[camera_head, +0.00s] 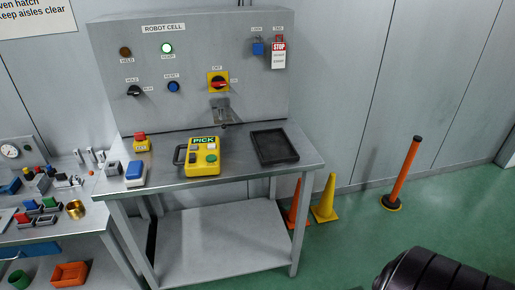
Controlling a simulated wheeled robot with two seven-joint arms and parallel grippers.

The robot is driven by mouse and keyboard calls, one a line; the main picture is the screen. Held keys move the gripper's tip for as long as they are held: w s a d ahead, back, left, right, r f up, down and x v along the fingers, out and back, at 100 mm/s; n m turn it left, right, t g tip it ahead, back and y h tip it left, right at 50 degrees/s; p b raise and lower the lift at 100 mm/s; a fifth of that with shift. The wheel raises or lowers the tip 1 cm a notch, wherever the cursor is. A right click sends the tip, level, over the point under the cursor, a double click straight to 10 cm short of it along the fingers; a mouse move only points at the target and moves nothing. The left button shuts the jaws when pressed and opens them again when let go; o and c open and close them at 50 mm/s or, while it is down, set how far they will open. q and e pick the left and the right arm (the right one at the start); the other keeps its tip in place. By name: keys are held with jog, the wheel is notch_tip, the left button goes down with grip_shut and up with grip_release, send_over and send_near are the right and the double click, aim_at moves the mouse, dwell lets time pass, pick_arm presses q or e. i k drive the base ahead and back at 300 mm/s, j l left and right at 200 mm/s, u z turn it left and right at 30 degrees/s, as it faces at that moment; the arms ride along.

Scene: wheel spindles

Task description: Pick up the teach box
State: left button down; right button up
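My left gripper is out of view. My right gripper is out of view too; only a dark part of my arm shows at the lower right.
The black tray (275,146) is empty. A red emergency button on a yellow base (142,144) and a blue-and-white device (135,173) stand at the table's left. Behind rises the grey control panel (200,60). Cones (325,200) and an orange post (401,172) stand to the right.

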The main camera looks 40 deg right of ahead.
aim_at(201, 167)
jog(key=z, duration=0.8)
jog(key=i+l+u, duration=0.25)
jog(key=i+l, duration=0.15)
jog(key=i, duration=0.05)
